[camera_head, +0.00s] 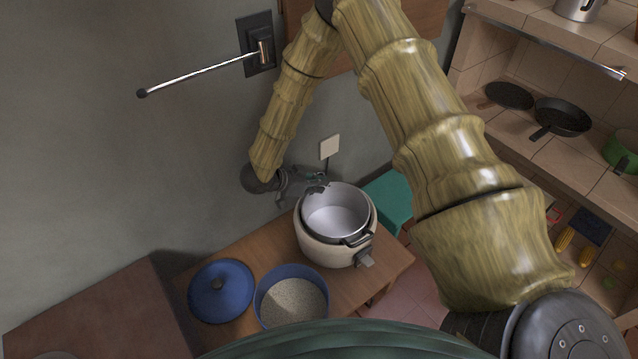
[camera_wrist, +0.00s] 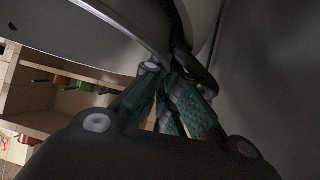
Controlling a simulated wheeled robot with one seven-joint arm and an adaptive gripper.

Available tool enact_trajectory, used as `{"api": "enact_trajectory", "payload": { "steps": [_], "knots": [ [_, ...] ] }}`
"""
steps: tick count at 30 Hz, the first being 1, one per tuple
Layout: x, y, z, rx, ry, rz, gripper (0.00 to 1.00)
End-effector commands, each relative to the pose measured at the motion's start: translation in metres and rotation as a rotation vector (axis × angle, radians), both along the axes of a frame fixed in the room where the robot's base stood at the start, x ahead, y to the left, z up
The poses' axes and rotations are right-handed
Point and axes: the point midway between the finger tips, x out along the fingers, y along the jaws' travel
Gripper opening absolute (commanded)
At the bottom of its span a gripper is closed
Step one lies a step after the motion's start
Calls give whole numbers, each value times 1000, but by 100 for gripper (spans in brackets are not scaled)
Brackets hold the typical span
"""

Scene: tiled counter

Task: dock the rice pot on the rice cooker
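The rice pot (camera_head: 337,215), grey metal with dark side handles, sits in the mouth of the white rice cooker (camera_head: 325,252) on the wooden table. Its near handle shows above the cooker's front. I cannot tell whether the pot is fully down or slightly raised. My gripper (camera_head: 319,184) is at the far-left rim of the pot, beside the wall. In the wrist view, its teal-padded fingers (camera_wrist: 176,108) close around the pot's dark far handle, under the curved metal rim (camera_wrist: 120,28). The exact contact is dark and partly hidden by the fingers.
A blue lid (camera_head: 221,290) and a blue container of grain (camera_head: 291,300) stand left of and nearer than the cooker. A teal box (camera_head: 390,200) is behind it at right. The wall with a socket (camera_head: 330,146) is close behind my gripper. Shelves with pans (camera_head: 562,117) are right.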

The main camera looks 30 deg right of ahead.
Motion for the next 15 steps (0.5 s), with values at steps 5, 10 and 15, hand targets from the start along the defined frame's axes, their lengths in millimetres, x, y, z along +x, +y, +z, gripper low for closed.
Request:
{"api": "enact_trajectory", "payload": {
  "steps": [5, 10, 15],
  "knots": [
    [0, 0, 0, -1, 0, 0, 14],
    [0, 0, 0, 0, 0, 0, 14],
    [0, 1, 1, 0, 0, 0, 14]
  ]
}}
